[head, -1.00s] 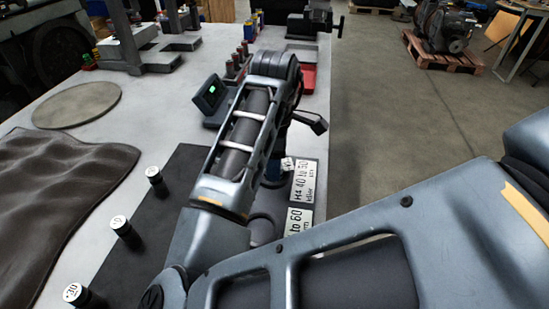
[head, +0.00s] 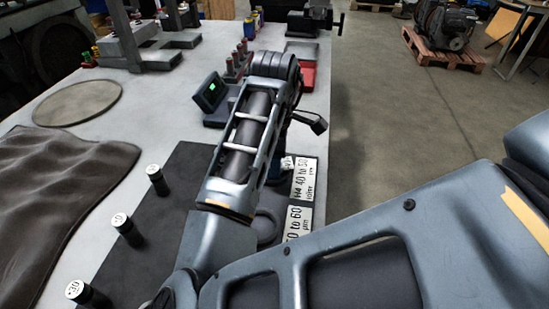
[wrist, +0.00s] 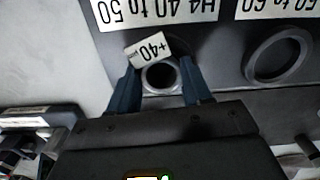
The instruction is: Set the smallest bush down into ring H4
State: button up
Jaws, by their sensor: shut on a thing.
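A white tag reading +40 (wrist: 150,48) sits at the bush's far edge. The bush is directly in front of the white label H4 40 to 50 (wrist: 155,10), where ring H4 belongs. The bush and fingers cover that spot, so I cannot tell whether the bush is inside the ring or above it. In the head view the arm hides the bush; the H4 label (head: 305,178) shows beside the fingers (head: 276,168).
A neighbouring empty ring (wrist: 277,58) lies right of the gripper in the wrist view. Several dark, white-topped pieces, one here (head: 157,180), stand along the dark mat's left side. A gauge with a green display (head: 208,95) and a red tray (head: 308,78) stand beyond the arm.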

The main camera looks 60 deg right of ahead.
jog(key=o, duration=1.1)
jog(key=shift+f, duration=0.1)
jog(key=shift+o, duration=0.2)
notch_tip(320, 180, up, 8)
jog(key=p, duration=0.1)
